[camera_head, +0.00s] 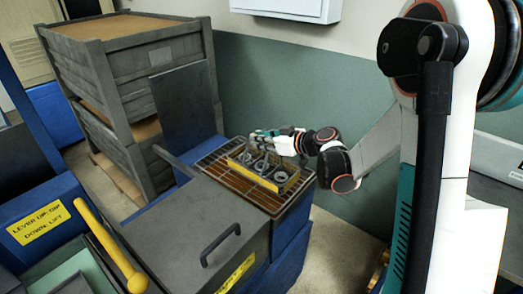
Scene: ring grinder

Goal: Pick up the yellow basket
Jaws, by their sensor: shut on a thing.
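The yellow basket (285,186) is on the brown slatted rack at the right end of the dark machine. Several grey metal rings (262,167) are inside it. My gripper (262,137) is at the basket's far side and is shut on the basket. My arm reaches in from the right. The fingertips are small in this view, and the exact contact is hard to see. I cannot tell whether the basket rests on the rack or is slightly above it.
The slatted rack (213,167) sits on a blue base. A dark lid with a black handle (220,243) is in front. A yellow lever (110,245) is at the left. Stacked grey crates (145,50) stand behind. A green wall panel is close behind the arm.

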